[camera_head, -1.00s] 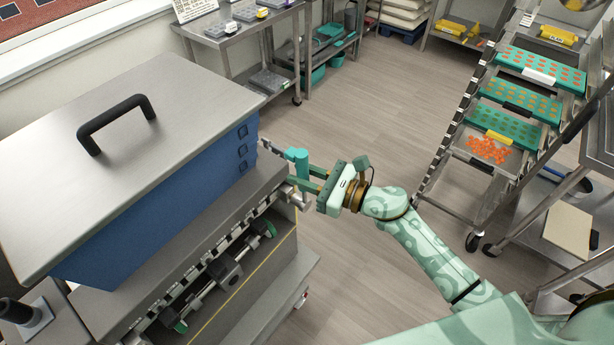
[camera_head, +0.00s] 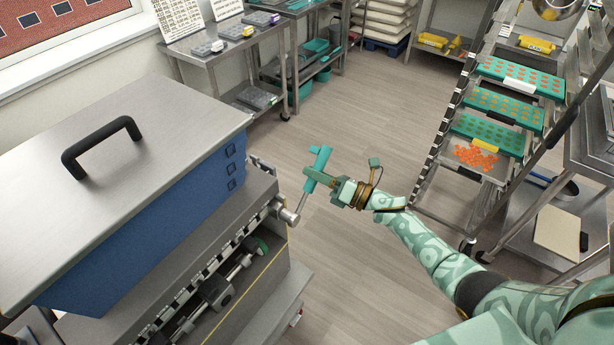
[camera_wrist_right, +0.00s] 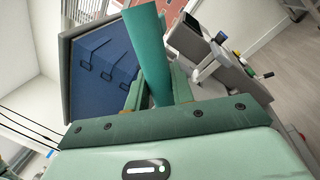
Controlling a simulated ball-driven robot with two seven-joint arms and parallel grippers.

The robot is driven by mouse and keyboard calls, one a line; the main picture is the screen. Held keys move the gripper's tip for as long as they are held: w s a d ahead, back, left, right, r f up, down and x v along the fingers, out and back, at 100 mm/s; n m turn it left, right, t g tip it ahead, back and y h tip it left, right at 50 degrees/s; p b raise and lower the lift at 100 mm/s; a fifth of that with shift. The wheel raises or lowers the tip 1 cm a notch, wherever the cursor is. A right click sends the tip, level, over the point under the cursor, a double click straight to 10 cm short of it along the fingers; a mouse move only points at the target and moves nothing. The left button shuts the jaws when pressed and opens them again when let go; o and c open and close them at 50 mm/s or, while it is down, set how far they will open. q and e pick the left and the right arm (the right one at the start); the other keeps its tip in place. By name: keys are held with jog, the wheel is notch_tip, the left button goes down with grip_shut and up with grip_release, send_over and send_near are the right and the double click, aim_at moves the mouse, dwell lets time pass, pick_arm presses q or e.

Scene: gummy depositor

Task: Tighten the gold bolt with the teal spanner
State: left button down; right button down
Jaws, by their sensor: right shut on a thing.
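The teal spanner's handle (camera_head: 320,165) is held by my right gripper (camera_head: 332,181), which is shut on it beside the machine's near right corner. The handle leans to the right, and a thin metal shank runs down from it to the round metal fitting on the machine's side (camera_head: 287,213). In the right wrist view the teal handle (camera_wrist_right: 149,48) stands between the fingers, rising up and slightly left. I cannot make out the gold bolt; whether the spanner sits on it cannot be told. My left gripper is not in view.
The machine has a blue hopper (camera_head: 160,220) with a steel lid (camera_head: 185,125) and a black handle. A steel table (camera_head: 215,55) stands behind. A rack of teal trays (camera_head: 503,112) stands at right. The floor between is clear.

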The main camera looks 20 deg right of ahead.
jog(key=f+m, duration=0.1)
jog(key=w+d+f+m, duration=0.1)
jog(key=f+m, duration=0.1)
jog(key=shift+w+d+m+t, duration=0.15)
jog(key=shift+d+m+t, duration=0.15)
jog(key=shift+t, duration=0.1)
jog(key=shift+d, duration=0.1)
jog(key=shift+s+d+r+p, duration=0.1)
jog(key=shift+s+d+p, duration=0.25)
jog(key=shift+s+d, duration=0.5)
jog(key=shift+s+a, duration=0.1)
jog(key=shift+a, duration=0.1)
